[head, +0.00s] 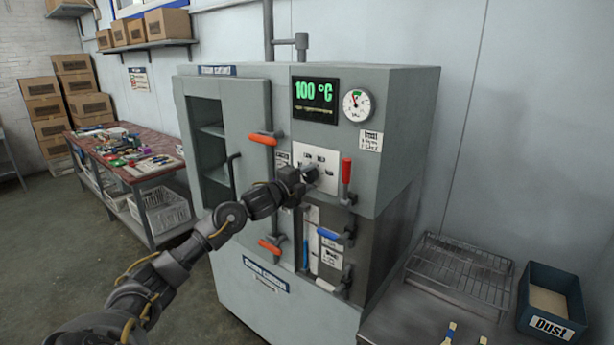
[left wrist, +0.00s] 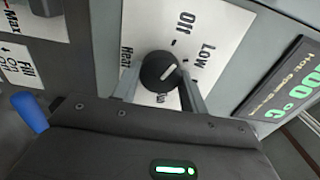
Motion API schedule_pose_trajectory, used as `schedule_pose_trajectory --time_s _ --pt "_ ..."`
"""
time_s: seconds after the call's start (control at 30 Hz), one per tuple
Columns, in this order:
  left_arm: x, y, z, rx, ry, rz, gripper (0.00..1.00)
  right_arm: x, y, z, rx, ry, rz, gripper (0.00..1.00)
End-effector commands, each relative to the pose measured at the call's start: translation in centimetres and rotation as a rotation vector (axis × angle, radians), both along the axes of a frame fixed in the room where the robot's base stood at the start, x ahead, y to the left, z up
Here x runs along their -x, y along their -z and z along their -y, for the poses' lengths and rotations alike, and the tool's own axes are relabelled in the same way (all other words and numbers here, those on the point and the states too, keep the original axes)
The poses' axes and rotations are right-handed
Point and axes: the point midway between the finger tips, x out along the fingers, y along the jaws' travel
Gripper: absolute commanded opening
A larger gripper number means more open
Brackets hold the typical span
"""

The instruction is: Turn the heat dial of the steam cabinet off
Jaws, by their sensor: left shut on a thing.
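The steam cabinet (head: 250,125) is a grey metal box; its green display (head: 316,101) reads 100 °C. The black round heat dial (left wrist: 160,71) sits on a white label plate (left wrist: 217,30) marked Heat, Off and Low; the lower label is partly hidden. The dial's white mark points up and right in the left wrist view, toward the Low side. My left gripper (left wrist: 161,82) is shut on the dial, one finger on each side. In the head view my left gripper (head: 303,180) reaches the cabinet's front panel and partly covers the dial and plate.
A red-handled lever (head: 346,171), a blue-handled valve (head: 329,234) and orange door handles (head: 264,139) stick out near my gripper. A wire rack (head: 462,268) and blue Dust bin (head: 552,299) stand right. A cluttered bench (head: 128,158) stands left.

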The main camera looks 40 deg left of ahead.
Motion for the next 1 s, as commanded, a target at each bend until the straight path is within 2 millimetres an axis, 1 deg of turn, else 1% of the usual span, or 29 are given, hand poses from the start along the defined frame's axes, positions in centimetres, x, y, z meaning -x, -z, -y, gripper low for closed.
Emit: schedule_pose_trajectory --time_s 0.03,0.2,0.4,0.93,0.97,1.0 --pt "0.0 -0.14 -0.05 0.029 -0.001 0.0 0.2 -0.01 -0.33 0.02 0.0 0.0 0.0 0.36" --pt "-0.01 -0.12 -0.03 0.113 -0.001 0.002 0.2 -0.01 -0.7 0.05 0.001 0.0 0.0 0.36" --pt "0.0 -0.08 -0.05 0.167 -0.001 0.004 0.2 -0.01 -0.92 0.06 0.001 0.0 0.0 0.36" --pt "0.0 -0.02 -0.05 0.186 -0.001 0.004 0.2 -0.03 -0.97 0.05 0.001 -0.001 0.0 0.36" --pt "0.0 -0.02 -0.05 0.185 -0.001 0.004 0.47 -0.03 -0.97 0.05 0.001 -0.001 0.0 0.36" --pt "0.0 -0.02 -0.04 0.185 -0.001 0.004 0.52 -0.03 -0.97 0.05 0.001 -0.001 0.0 0.36"
